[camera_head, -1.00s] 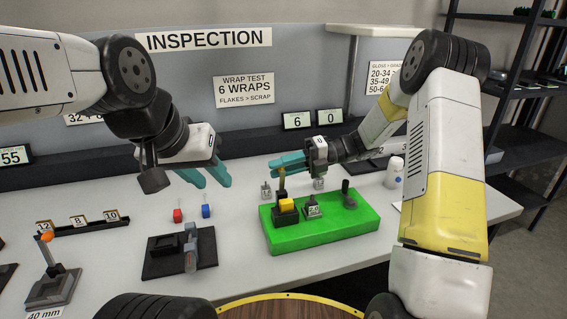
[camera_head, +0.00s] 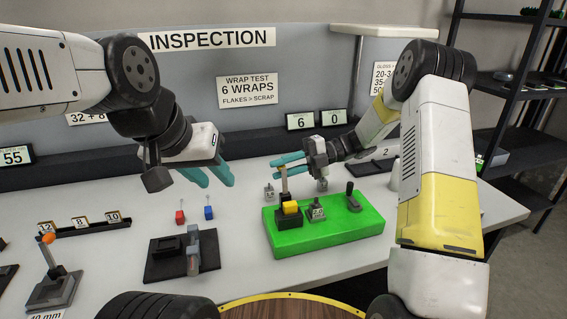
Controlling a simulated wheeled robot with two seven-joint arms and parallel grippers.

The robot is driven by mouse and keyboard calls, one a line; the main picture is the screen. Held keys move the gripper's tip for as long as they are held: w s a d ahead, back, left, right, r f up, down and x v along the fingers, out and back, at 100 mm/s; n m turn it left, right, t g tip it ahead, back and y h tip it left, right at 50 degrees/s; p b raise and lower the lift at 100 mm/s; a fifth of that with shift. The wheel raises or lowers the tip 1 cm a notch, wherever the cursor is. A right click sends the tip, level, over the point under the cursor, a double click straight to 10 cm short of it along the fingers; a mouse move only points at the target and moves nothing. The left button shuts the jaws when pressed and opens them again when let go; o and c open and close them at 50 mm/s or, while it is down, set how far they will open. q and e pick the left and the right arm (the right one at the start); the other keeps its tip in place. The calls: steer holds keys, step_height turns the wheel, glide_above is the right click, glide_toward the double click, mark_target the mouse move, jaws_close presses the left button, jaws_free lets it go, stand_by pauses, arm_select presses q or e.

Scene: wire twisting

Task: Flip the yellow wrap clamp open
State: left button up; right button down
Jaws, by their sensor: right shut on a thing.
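The yellow wrap clamp (camera_head: 290,208) sits on a dark block at the left part of the green base (camera_head: 330,238). An upright tan lever (camera_head: 284,183) rises at the clamp's back left. My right gripper (camera_head: 287,164) has teal fingers and is above the clamp, shut on the top of this lever; the fingers partly hide the contact. My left gripper (camera_head: 208,178) hangs over the table at the left, its two teal fingers apart with nothing between them.
A grey block (camera_head: 317,210) and a dark lever (camera_head: 352,196) also stand on the green base. Red (camera_head: 180,216) and blue (camera_head: 208,212) small pieces stand left of it. A black fixture (camera_head: 182,256) lies in front of them. Displays (camera_head: 302,120) stand behind.

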steer(key=c, duration=1.3)
jaws_free()
steer(key=shift+o, duration=0.2)
steer(key=v, duration=0.8)
steer(key=shift+s+f, duration=0.1)
